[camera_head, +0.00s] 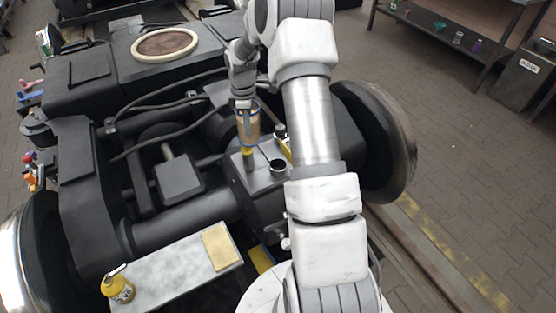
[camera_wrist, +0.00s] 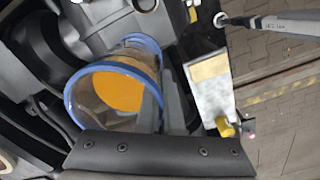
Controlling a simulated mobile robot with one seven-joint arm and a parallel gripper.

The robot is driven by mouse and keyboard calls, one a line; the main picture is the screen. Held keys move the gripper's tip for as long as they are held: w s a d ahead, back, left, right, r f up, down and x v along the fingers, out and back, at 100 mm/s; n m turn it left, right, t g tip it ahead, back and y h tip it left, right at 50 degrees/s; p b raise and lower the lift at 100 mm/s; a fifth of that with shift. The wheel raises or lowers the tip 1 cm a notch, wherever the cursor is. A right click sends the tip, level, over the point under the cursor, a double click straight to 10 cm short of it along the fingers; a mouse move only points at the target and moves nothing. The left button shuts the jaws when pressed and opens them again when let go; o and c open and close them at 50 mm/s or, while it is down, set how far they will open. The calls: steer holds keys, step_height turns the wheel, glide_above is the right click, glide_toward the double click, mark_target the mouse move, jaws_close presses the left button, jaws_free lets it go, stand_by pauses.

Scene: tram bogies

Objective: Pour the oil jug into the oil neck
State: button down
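The oil jug (camera_head: 248,128) is a clear cylinder with blue rims. My gripper (camera_head: 243,104) holds it at its upper end, above the dark gearbox. In the wrist view the jug (camera_wrist: 114,92) shows its wide open mouth and orange oil inside; a dark gripper finger lies along its near side. In the head view it looks nearly upright, with a yellow patch just below it; I cannot tell whether that is oil or a separate part. The oil neck (camera_head: 278,168), a short round opening with a dark inside, stands on the gearbox top, right of and nearer than the jug.
A pale tray (camera_head: 170,275) in front carries a tan cloth (camera_head: 220,246) and a yellow bottle (camera_head: 118,288). Black hoses (camera_head: 160,105) cross the bogie on the left. A large wheel (camera_head: 385,140) stands at right. A workbench (camera_head: 450,35) is at the back right.

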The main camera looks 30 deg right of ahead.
steer(key=s+d+f+n+p, duration=0.1)
steer(key=d+n+p, duration=0.3)
steer(key=d, duration=0.7)
steer(key=s+d+f+n+p, duration=0.2)
steer(key=d+n+p, duration=0.3)
steer(key=d, duration=0.7)
steer(key=shift+d+f, duration=0.25)
steer(key=shift+f, duration=0.65)
steer(key=shift+r+p, duration=0.1)
steer(key=shift+p, duration=0.2)
